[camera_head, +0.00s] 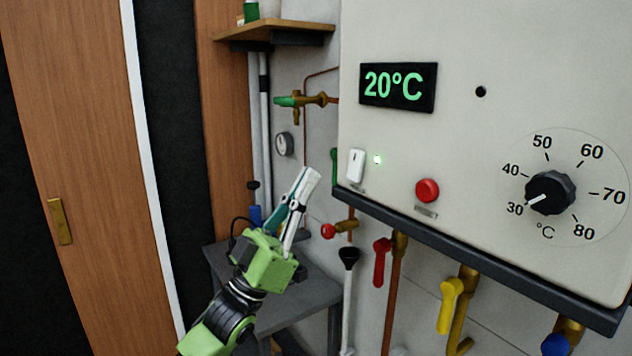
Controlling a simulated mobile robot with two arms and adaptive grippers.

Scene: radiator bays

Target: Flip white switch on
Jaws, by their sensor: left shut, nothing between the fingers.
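The white switch (356,167) sits at the lower left of the pale boiler panel (460,130), with a small dark mark on its upper part. My left gripper (310,176) is shut and empty. Its fingers point up and to the right, to the left of the switch and a little lower, apart from it in the picture. My right gripper is not in view.
The panel also has a display (398,86) reading 20°C, a red button (427,190) and a temperature dial (550,192). Pipes with red and yellow valve handles (450,305) hang below. A grey table (290,300) stands under my left arm.

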